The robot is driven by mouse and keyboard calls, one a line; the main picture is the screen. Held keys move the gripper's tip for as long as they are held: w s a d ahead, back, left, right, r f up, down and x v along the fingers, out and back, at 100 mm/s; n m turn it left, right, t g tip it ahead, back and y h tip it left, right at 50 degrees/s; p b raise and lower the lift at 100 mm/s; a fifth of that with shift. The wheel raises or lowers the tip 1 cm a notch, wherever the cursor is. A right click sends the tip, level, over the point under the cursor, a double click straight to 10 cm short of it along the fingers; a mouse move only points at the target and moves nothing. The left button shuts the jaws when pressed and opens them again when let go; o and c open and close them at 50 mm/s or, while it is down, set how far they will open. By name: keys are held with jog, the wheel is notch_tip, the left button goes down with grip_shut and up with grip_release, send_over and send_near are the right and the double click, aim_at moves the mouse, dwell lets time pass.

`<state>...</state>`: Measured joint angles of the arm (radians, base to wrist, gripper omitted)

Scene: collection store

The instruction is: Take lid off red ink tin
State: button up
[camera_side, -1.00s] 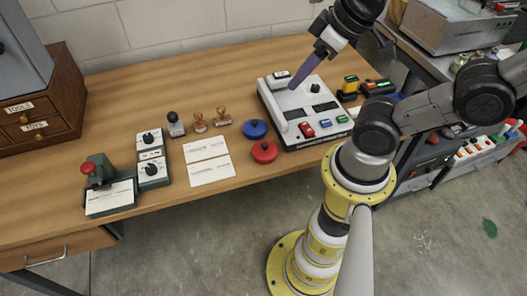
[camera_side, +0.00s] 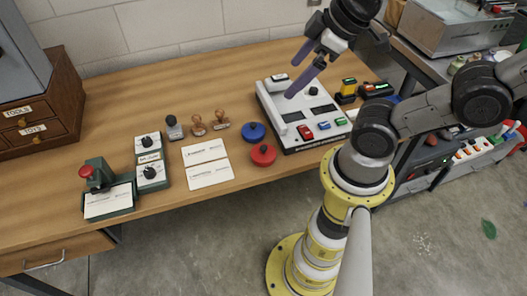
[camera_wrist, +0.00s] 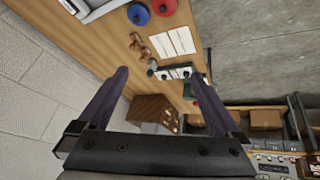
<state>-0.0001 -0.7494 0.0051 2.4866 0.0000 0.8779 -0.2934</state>
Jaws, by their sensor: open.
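The red ink tin (camera_side: 264,154) sits on the wooden table near its front edge, with a round knobbed lid on top. It also shows at the top edge of the wrist view (camera_wrist: 164,6), partly cut off. The similar blue tin (camera_side: 254,131) stands just behind it and shows in the wrist view (camera_wrist: 138,13). My gripper (camera_side: 294,78) is open and empty, its purple fingers spread apart. It is high above the white console, behind and to the right of the red tin in the side view, and touches neither tin.
The white console (camera_side: 275,105) with buttons stands right of the tins. Two paper cards (camera_side: 209,174) lie to their left. Several stamps (camera_side: 198,126), dial boxes (camera_side: 151,174) and a green device (camera_side: 108,200) are farther left. A wooden drawer cabinet (camera_side: 42,115) stands at far left.

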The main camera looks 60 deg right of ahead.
jog(key=w+f+n, duration=0.1)
jog(key=w+n, duration=0.3)
jog(key=n, duration=0.3)
jog(key=n+g, duration=0.6)
jog(key=n, duration=0.2)
send_over(264, 147)
notch_tip(264, 147, down, 14)
notch_tip(264, 147, down, 14)
jog(key=shift+r, duration=0.25)
jog(key=shift+c, duration=0.3)
jog(key=c, duration=1.3)
jog(key=shift+o, duration=0.2)
